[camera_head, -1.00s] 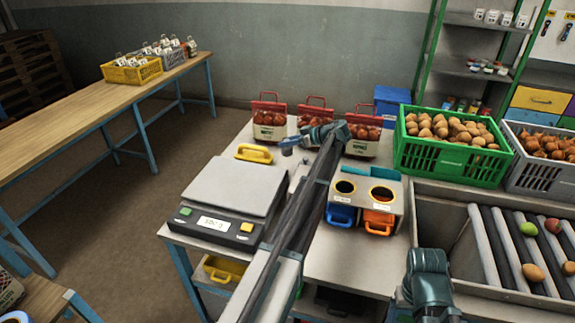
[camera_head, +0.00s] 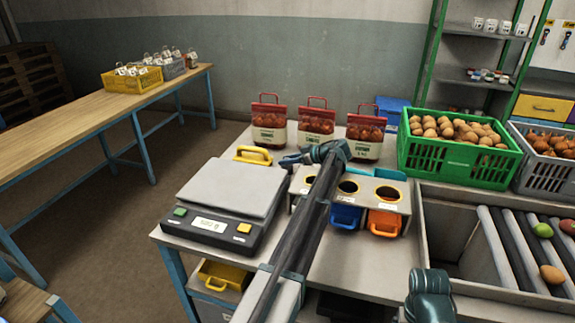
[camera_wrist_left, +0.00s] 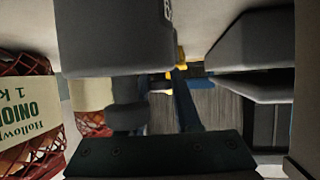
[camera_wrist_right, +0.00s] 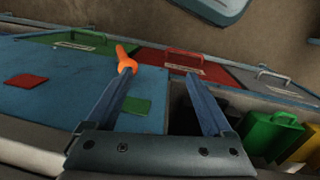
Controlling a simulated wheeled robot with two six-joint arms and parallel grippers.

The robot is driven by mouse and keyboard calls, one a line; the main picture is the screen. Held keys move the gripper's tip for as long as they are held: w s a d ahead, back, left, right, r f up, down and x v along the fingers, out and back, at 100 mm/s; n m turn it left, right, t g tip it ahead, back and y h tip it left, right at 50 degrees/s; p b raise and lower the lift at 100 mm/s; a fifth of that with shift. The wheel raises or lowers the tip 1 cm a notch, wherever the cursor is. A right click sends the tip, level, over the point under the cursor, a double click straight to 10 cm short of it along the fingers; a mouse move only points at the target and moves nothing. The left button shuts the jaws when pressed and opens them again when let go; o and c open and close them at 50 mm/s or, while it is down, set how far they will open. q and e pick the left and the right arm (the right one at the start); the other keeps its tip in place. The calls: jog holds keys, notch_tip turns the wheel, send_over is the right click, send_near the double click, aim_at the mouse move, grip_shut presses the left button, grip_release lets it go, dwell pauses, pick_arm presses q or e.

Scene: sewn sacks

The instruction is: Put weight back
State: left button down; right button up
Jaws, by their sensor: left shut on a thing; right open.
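My left gripper (camera_head: 292,160) is above the table, at the back left of a rack (camera_head: 298,206) with round holes. In the left wrist view it is shut on the knob of a dark grey weight (camera_wrist_left: 115,40), seen upside down. In the head view the weight is mostly hidden by my gripper and arm. One fingertip overlaps an orange object (camera_wrist_right: 126,60); contact is unclear. This gripper is not clear in the head view.
A scale (camera_head: 235,190) stands left of the rack, with a yellow handle (camera_head: 253,154) behind it. Red net bags (camera_head: 316,122) stand behind my gripper. A green crate (camera_head: 440,160) stands right.

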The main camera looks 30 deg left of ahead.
pick_arm(q)
jog(key=c, duration=0.6)
grip_release()
jog(key=shift+d+r, duration=0.2)
jog(key=p+v, duration=0.5)
jog(key=v, duration=0.5)
jog(key=shift+r, duration=0.1)
jog(key=shift+w+d+r, duration=0.1)
jog(key=shift+d+r, duration=0.1)
jog(key=shift+d, duration=0.5)
jog(key=shift+r, duration=0.1)
